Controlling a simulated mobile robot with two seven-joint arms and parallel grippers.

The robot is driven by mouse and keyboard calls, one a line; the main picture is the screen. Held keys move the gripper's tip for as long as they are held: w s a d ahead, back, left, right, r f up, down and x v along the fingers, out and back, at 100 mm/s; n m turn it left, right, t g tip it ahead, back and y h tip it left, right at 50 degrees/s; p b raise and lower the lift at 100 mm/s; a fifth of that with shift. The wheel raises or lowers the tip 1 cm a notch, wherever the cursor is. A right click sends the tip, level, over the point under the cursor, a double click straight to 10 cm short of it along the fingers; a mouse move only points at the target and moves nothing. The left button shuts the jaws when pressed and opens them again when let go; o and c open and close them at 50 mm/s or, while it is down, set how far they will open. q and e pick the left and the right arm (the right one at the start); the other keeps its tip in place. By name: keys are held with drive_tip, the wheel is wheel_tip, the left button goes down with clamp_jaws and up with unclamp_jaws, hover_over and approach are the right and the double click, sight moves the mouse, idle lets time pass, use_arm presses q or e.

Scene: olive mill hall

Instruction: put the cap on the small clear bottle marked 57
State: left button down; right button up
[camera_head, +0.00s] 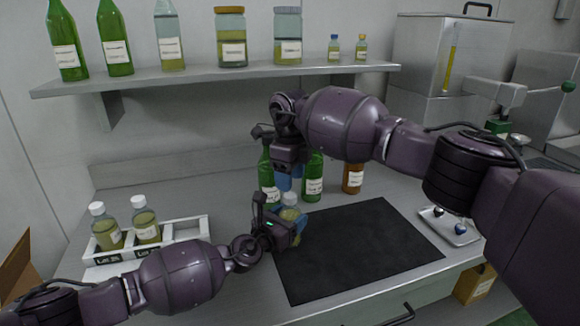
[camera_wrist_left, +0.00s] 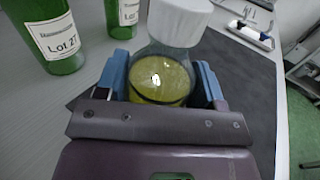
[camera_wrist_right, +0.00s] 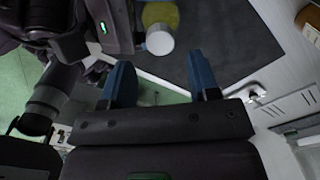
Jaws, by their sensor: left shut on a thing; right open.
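My left gripper (camera_head: 290,224) is shut on a small clear bottle (camera_wrist_left: 160,75) of yellow-green liquid and holds it upright over the mat's back left corner. A white cap (camera_wrist_left: 180,22) sits on top of the bottle's neck; how tightly it is on cannot be told. No number shows on this bottle. The cap also shows in the right wrist view (camera_wrist_right: 160,40), beyond the fingertips. My right gripper (camera_head: 285,180) is open and empty, pointing down just above and behind the cap. In the right wrist view nothing is between its fingers (camera_wrist_right: 162,78).
A white rack (camera_head: 180,231) at left holds two white-capped bottles. Green bottles (camera_head: 313,178) and a brown bottle (camera_head: 353,177) stand behind the black mat (camera_head: 350,250). A small tray (camera_head: 455,237) with two small dark things lies at right. A shelf (camera_head: 200,76) of bottles and jars hangs above.

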sight(290, 195)
drive_tip(key=shift+f, duration=2.6)
drive_tip(key=c, duration=0.9)
drive_tip(key=o, duration=1)
drive_tip(key=shift+o, duration=0.2)
wheel_tip(290, 195, up, 12)
